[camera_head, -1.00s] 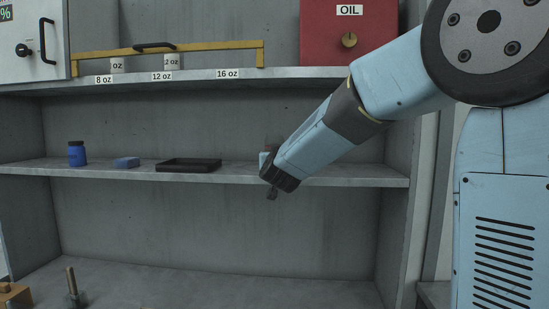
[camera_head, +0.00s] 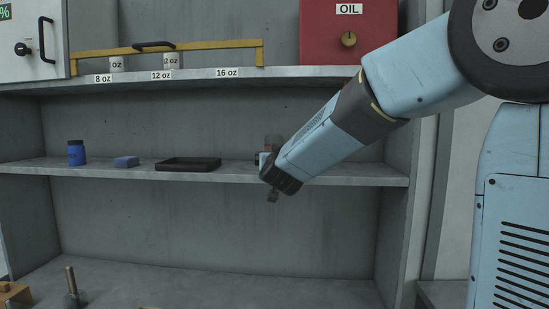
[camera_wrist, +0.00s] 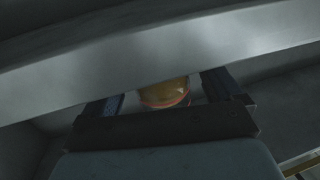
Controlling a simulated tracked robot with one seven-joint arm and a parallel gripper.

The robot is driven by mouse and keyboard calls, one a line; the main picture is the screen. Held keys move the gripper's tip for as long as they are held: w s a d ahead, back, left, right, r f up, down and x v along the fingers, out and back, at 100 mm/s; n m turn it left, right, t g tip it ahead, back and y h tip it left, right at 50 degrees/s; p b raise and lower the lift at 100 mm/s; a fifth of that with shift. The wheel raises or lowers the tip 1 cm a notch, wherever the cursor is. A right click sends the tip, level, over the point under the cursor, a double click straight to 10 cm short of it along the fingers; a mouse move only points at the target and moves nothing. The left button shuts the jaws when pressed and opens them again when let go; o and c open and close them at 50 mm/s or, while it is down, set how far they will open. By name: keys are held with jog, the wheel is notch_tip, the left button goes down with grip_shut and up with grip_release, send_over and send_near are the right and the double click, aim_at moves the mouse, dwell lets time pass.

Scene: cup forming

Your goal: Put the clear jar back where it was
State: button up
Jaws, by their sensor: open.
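The clear jar (camera_head: 273,143) stands on the middle shelf, right of centre in the head view. My wrist hides most of it. In the wrist view, a rounded amber jar part (camera_wrist: 165,92) with an orange rim shows between my two fingers. My gripper (camera_head: 268,172) is at the front edge of the shelf, just in front of the jar. It also shows in the wrist view (camera_wrist: 163,98), its fingers apart on either side of the jar. I cannot tell whether they touch it.
The upper shelf (camera_head: 200,77) has two labelled cups and a red OIL box (camera_head: 348,30). Shelf room is free beside the tray.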

jog(key=s, duration=0.9)
jog(key=shift+s, duration=0.25)
jog(key=s+d+f+g, duration=0.4)
jog(key=s+d, duration=0.1)
jog(key=s, duration=0.4)
jog(key=s+d+f+g, duration=0.4)
jog(key=s+d+f, duration=0.1)
jog(key=s, duration=0.4)
jog(key=s+d+f+g, duration=0.4)
jog(key=s+d, duration=0.2)
jog(key=s, duration=0.3)
jog(key=shift+s+f, duration=0.2)
jog(key=shift+f, duration=0.15)
